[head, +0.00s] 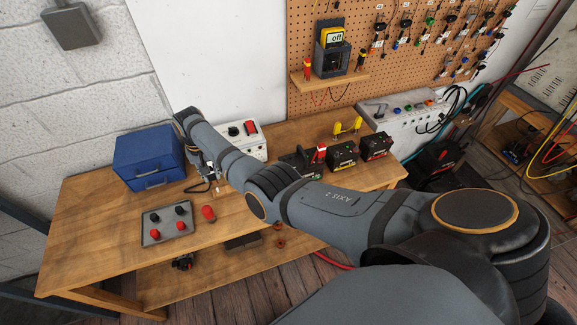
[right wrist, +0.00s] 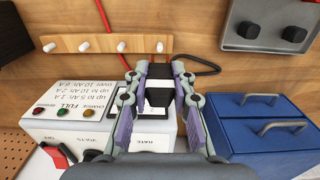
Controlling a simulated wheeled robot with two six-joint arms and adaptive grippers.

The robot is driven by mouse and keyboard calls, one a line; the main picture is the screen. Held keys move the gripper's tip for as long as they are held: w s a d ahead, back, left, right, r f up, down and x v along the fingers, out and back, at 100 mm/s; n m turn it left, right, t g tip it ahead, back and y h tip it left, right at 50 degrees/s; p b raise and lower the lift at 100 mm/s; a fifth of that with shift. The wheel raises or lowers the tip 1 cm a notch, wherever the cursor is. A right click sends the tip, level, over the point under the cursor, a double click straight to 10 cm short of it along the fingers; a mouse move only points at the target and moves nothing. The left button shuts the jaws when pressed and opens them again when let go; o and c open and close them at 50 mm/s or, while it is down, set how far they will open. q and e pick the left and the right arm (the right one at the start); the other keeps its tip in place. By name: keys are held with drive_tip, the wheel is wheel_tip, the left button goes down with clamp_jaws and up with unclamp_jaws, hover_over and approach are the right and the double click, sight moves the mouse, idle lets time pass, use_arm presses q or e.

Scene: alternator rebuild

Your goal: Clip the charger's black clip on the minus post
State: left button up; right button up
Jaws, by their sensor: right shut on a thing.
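My right gripper (head: 212,182) hangs over the table between the blue box and the white charger (head: 252,148). In the right wrist view its fingers (right wrist: 156,75) are shut on a small black piece (right wrist: 158,97), which looks like the charger's black clip. A dark lead loops beside the gripper in the head view. The charger (right wrist: 65,122) lies beyond the fingers. Black batteries (head: 343,154) stand right of the charger; a red piece (head: 320,152) stands at the leftmost one. My arm partly hides that battery, and I cannot make out its minus post. My left gripper is out of view.
The blue box (head: 148,160) stands left of the gripper. A grey tray (head: 152,238) with red and black knobs and a loose red piece (head: 208,213) lie in front. A wooden peg strip (right wrist: 90,44) shows in the wrist view. The table's front left (head: 80,240) is clear.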

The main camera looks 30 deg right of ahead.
wheel_tip(320, 180, up, 7)
drive_tip(key=p, duration=0.5)
drive_tip(key=shift+p, duration=0.4)
wheel_tip(320, 180, up, 5)
drive_tip(key=shift+f+b, duration=0.2)
drive_tip(key=shift+b, duration=0.3)
drive_tip(key=s+d+f, duration=0.1)
drive_tip(key=s+d, duration=0.2)
drive_tip(key=d, duration=0.4)
drive_tip(key=s+d+f, duration=0.2)
drive_tip(key=s+d, duration=0.2)
drive_tip(key=d, duration=0.4)
drive_tip(key=s+d+f+b, duration=0.1)
drive_tip(key=s+d, duration=0.3)
drive_tip(key=d, duration=0.4)
drive_tip(key=shift+s+d+f, duration=0.1)
drive_tip(key=shift+s+f, duration=0.1)
drive_tip(key=shift+s, duration=0.05)
drive_tip(key=shift+w+f, duration=0.15)
drive_tip(key=shift+f, duration=0.55)
drive_tip(key=shift+f+b, duration=0.35)
drive_tip(key=shift+f, duration=0.8)
